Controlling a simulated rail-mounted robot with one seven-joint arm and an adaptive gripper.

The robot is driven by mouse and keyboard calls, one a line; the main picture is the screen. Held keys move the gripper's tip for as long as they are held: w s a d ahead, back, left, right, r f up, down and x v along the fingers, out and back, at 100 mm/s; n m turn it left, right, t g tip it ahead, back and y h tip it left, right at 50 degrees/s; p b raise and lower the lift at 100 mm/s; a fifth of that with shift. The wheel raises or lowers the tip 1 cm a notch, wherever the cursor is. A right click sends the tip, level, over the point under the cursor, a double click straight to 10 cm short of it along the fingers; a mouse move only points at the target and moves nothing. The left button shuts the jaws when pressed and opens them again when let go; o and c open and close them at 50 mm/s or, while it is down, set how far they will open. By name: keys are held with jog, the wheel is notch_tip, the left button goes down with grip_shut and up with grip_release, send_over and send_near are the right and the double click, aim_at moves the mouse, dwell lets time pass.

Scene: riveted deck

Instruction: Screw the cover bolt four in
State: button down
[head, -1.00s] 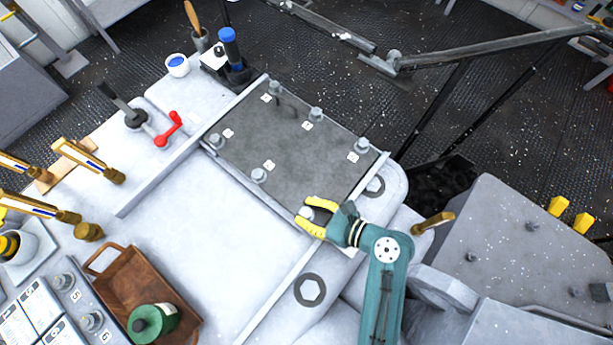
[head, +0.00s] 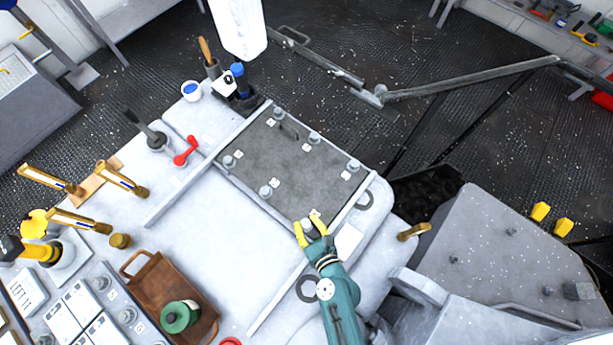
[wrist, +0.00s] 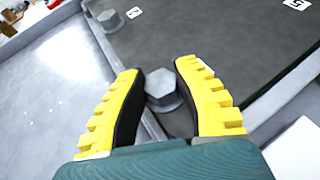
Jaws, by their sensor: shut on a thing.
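The dark grey cover plate (head: 298,170) lies flat on the pale machine deck, with hex-headed bolts and small white number tags along its edges. My gripper (head: 311,225) has yellow fingers and is shut on the cover bolt (head: 308,224) at the plate's near corner. In the wrist view the grey hex head of this bolt (wrist: 162,86) stands between the two fingers; its shank is hidden. Its tag is too small to read in the head view. Another bolt (wrist: 109,20) sits at the plate's edge by a tag.
A brown tray (head: 170,283) with a green spool (head: 178,316) lies at the front left. Brass-coloured handles (head: 122,180) stick up at left. The pale surface left of the plate is clear.

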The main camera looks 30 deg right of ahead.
aim_at(307, 224)
jog(key=shift+m+g+h, duration=0.6)
jog(key=shift+m+h, duration=1.3)
jog(key=shift+h, duration=0.4)
jog(key=c, duration=0.7)
grip_release()
jog(key=shift+w, duration=0.1)
jog(key=shift+c, duration=0.2)
jog(key=v, duration=0.4)
jog(key=shift+v, duration=4.05)
jog(key=shift+d+r, duration=0.1)
